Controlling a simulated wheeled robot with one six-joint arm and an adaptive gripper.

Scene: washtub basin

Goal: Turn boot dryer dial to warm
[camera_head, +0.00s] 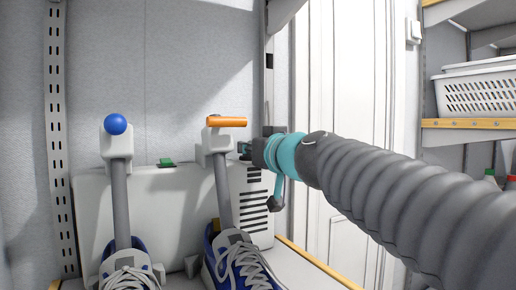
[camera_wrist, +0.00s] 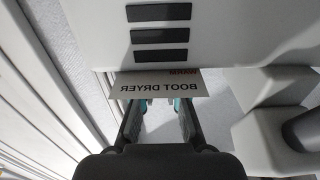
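The white boot dryer (camera_head: 165,215) stands on a shelf in the head view, with two grey tubes. A blue ball (camera_head: 115,124) tops the left post and an orange bar (camera_head: 226,122) lies across the right post. In the wrist view a label (camera_wrist: 168,84) reads BOOT DRYER in reversed letters, with partly visible red lettering above. I cannot make out which part is the dial. My gripper (camera_wrist: 161,108) is open, its two fingers apart just below the label in that view; nothing shows held. In the head view my gripper (camera_head: 244,149) is beside the dryer's upper right edge.
Two blue shoes with white laces, left (camera_head: 128,270) and right (camera_head: 235,258), stand at the tubes. A small green piece (camera_head: 166,162) is on the dryer's top edge. Dark vent slots (camera_wrist: 159,34) mark its side. A white basket (camera_head: 478,94) sits on a shelf at right.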

